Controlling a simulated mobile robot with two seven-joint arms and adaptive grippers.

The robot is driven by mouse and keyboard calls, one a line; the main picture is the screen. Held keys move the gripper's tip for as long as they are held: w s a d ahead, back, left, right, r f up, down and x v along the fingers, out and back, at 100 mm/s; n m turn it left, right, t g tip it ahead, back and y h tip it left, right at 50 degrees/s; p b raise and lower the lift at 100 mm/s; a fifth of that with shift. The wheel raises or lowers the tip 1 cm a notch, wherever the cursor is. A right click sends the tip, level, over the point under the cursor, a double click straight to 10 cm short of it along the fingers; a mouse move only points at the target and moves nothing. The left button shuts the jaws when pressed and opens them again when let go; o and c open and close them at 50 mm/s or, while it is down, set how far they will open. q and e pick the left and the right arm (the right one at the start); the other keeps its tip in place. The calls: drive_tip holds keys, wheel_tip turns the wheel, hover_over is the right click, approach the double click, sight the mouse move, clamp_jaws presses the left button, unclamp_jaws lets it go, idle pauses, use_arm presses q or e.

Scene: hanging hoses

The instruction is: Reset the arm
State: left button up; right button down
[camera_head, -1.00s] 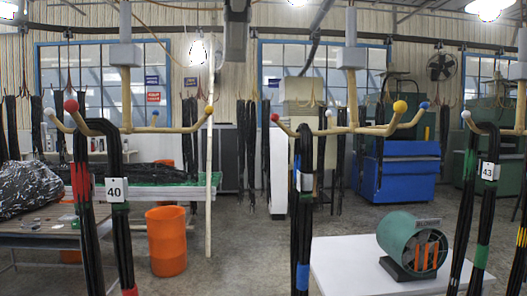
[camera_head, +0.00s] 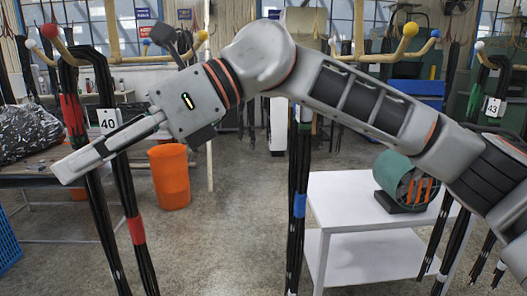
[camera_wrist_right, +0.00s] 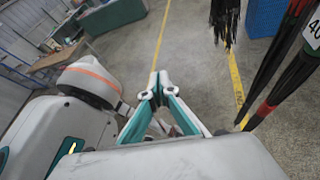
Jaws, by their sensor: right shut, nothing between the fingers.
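My right arm reaches across the head view from the right edge. Its gripper (camera_head: 80,165) points to the lower left, its long fingers together and empty. In the head view the fingers overlap the black hoses (camera_head: 125,190) with the 40 tag (camera_head: 108,122); I cannot tell whether they touch. In the right wrist view the gripper (camera_wrist_right: 159,80) shows with its fingertips together over bare floor, and the hoses (camera_wrist_right: 285,75) are apart from it at the right. My left gripper is not in view.
More black hoses (camera_head: 298,205) hang at the centre, partly behind my arm. A white table (camera_head: 345,212) carries a green motor-like machine (camera_head: 392,172) at the right. An orange bin (camera_head: 169,178) stands behind. A blue crate (camera_head: 8,240) is at the lower left. Floor between is clear.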

drive_tip(key=w+d+f+m+t+y, duration=0.35)
drive_tip(key=w+m+y, duration=0.3)
drive_tip(key=m, duration=0.35)
drive_tip(key=w+d+f+m+t+y, duration=0.3)
drive_tip(key=w+d+m+t+y, duration=0.25)
drive_tip(key=w+m, duration=0.35)
drive_tip(key=w+d+f+m+t+h, duration=0.3)
drive_tip(key=d+f+m+t+h, duration=0.3)
drive_tip(key=f+m, duration=0.4)
drive_tip(key=w+d+f+m+t+h, duration=0.45)
drive_tip(key=f+m+t, duration=0.35)
drive_tip(key=f+m, duration=0.25)
drive_tip(key=s+d+f+m+g+h, duration=0.1)
drive_tip(key=s+d+f+m+h, duration=0.25)
drive_tip(key=f, duration=0.45)
drive_tip(key=s+d+f+m+h, duration=0.2)
drive_tip(key=d+f, duration=0.3)
drive_tip(key=f, duration=0.4)
drive_tip(key=s+d+f+m+g+h, duration=0.1)
drive_tip(key=s+d+f+m+h, duration=0.15)
drive_tip(key=d+f, duration=0.4)
drive_tip(key=s+d+f+m+g+h, duration=0.1)
drive_tip(key=s+d+f+m+g, duration=0.1)
drive_tip(key=s+f, duration=0.6)
drive_tip(key=s+d+f+m+g+h, duration=0.2)
drive_tip(key=s+d+f, duration=0.3)
drive_tip(key=s+f, duration=0.4)
drive_tip(key=shift+d+f+m+g, duration=0.25)
drive_tip(key=shift+f+m+g, duration=0.1)
drive_tip(key=shift+f+g, duration=0.25)
